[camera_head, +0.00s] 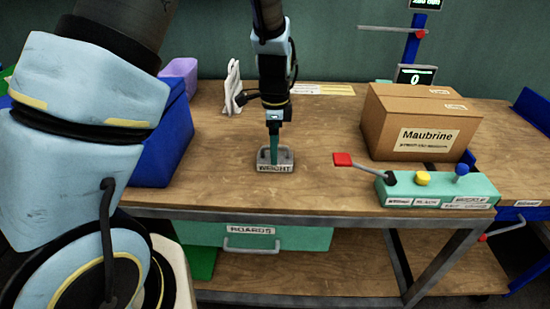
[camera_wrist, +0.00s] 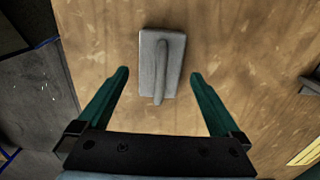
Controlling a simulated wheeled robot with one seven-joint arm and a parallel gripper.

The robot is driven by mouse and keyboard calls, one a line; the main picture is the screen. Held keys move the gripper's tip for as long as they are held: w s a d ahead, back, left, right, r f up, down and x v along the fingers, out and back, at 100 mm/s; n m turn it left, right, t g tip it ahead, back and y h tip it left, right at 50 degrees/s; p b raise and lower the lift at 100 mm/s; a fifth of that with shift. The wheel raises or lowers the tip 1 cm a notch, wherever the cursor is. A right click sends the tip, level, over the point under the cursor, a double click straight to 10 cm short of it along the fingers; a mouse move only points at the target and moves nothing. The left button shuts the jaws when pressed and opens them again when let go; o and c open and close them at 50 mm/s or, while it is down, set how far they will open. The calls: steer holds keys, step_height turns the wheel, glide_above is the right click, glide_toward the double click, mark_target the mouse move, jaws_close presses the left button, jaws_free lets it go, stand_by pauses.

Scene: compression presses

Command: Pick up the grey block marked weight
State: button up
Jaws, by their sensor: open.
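The grey block marked WEIGHT (camera_head: 276,161) sits on the wooden workbench (camera_head: 310,190) near its front edge. It has a raised handle on top. In the wrist view the block (camera_wrist: 158,62) lies on the bare wood, with its handle running lengthwise toward me. My gripper (camera_head: 274,155) points down over the block in the head view. In the wrist view my gripper (camera_wrist: 158,80) is open, with one teal finger on each side of the block's near end. The fingers look apart from the block, and nothing is held. The exact height above the handle cannot be told.
A blue bin (camera_head: 168,140) stands at the left. White gloves (camera_head: 232,88) are behind. A teal BOARDS drawer (camera_head: 254,236) is below.

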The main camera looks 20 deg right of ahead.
steer(key=shift+f+p, duration=0.3)
steer(key=shift+f, duration=1.4)
jaws_close()
steer(key=shift+r, duration=0.15)
